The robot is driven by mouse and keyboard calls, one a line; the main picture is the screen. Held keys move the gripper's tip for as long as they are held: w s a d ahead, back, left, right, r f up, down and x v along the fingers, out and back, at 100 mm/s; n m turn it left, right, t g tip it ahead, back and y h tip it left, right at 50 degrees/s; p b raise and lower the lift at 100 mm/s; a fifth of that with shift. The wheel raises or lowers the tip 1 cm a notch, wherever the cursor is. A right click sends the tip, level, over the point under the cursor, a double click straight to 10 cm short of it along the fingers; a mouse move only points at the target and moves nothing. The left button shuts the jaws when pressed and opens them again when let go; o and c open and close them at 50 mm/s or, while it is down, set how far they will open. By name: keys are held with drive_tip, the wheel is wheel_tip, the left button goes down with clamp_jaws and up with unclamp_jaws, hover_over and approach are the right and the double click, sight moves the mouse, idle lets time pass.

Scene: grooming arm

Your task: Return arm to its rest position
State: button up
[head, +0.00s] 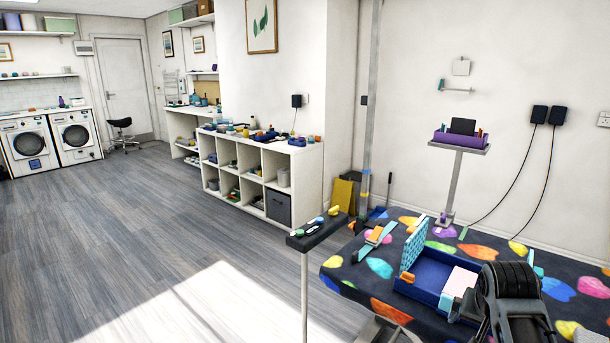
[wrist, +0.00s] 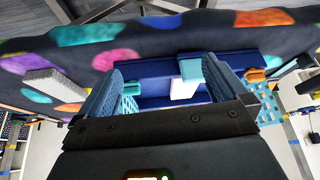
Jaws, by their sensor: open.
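My arm (head: 508,290) is black and folded at the lower right of the head view, over the near side of the patterned table (head: 380,268). My gripper (wrist: 162,82) shows in the wrist view with its two blue perforated fingers wide apart. Nothing is held between them. In the head view the arm partly hides the box's right side, and the fingertips are hard to make out.
A dark narrow stand (head: 316,234) with small items is left of the table. A purple tray (head: 458,139) stands on a post behind it. White cube shelves (head: 250,170) line the wall. The wooden floor (head: 130,230) at the left is clear.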

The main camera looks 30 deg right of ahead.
drive_tip(key=s+a+f+n+t, duration=0.2)
drive_tip(key=s+a, duration=0.1)
drive_tip(key=a, duration=0.5)
drive_tip(key=s+a+f+n+t, duration=0.2)
drive_tip(key=s+a, duration=0.1)
drive_tip(key=a, duration=0.4)
drive_tip(key=s+a+f+n+t, duration=0.2)
drive_tip(key=s+a+f+n, duration=0.15)
drive_tip(key=a, duration=0.45)
drive_tip(key=s+a+r+n+t+y, duration=0.2)
drive_tip(key=s+a+r, duration=0.3)
drive_tip(key=s+r, duration=0.3)
drive_tip(key=s+a+r+n+t+y, duration=0.2)
drive_tip(key=s+a+r+t, duration=0.2)
drive_tip(key=s+r, duration=0.5)
drive_tip(key=shift+a+y, duration=0.3)
drive_tip(key=shift+a, duration=0.75)
drive_tip(key=shift+n, duration=0.25)
